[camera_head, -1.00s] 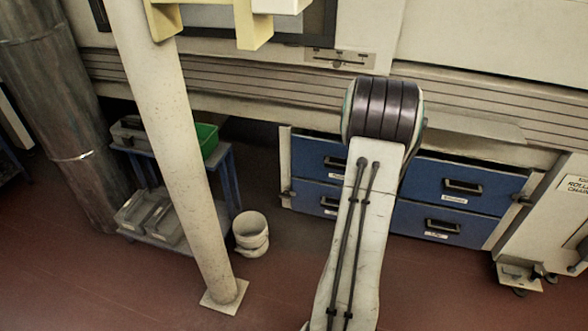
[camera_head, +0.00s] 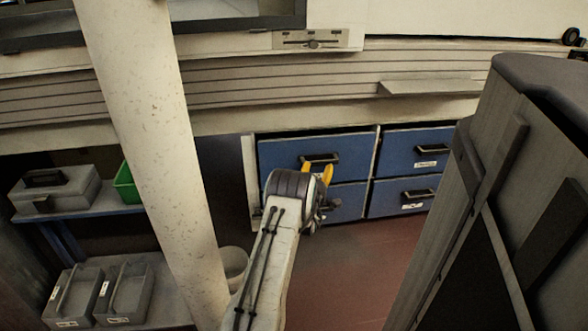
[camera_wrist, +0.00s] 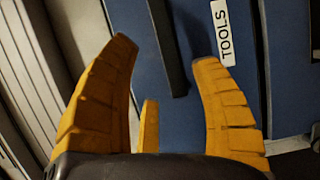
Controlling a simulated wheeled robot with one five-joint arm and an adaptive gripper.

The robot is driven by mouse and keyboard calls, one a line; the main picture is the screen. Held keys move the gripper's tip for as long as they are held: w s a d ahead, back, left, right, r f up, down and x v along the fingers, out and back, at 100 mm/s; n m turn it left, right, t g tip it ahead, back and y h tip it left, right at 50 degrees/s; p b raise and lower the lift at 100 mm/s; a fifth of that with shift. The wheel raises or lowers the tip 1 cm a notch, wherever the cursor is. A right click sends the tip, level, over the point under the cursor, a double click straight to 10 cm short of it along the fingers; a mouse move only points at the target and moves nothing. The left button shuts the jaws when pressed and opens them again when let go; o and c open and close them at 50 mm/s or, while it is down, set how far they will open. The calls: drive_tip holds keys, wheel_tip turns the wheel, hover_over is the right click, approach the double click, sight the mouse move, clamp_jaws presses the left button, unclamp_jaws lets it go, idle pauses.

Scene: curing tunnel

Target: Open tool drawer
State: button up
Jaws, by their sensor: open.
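The tool drawer (camera_head: 281,152) is the upper left blue drawer front in the head view, with a dark bar handle (camera_head: 322,158). It looks shut. In the wrist view its blue front (camera_wrist: 182,115) carries a white label (camera_wrist: 223,32) reading TOOLS. The dark handle (camera_wrist: 166,42) runs into the picture from the top, between the tips of my yellow fingers. My gripper (camera_head: 318,169) is open and empty, just in front of the handle. In the wrist view my gripper (camera_wrist: 163,52) has its fingers spread; I cannot tell whether they touch the handle.
More blue drawers (camera_head: 405,151) adjoin on the right and below. A pale post (camera_head: 145,130) stands left of my arm. A large grey cabinet-like body (camera_head: 490,210) fills the right foreground. Grey boxes (camera_head: 62,190) sit on a blue rack at left. Red floor (camera_head: 365,255) is open between.

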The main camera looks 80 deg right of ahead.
sight(320, 162)
drive_tip(key=shift+d+f+b, duration=0.35)
drive_tip(key=shift+d+f, duration=0.05)
drive_tip(key=shift+d, duration=0.05)
drive_tip(key=shift+d+b, duration=1.35)
drive_tip(key=shift+d, duration=1.75)
drive_tip(key=shift+r, duration=0.1)
drive_tip(key=shift+c, duration=0.4)
clamp_jaws()
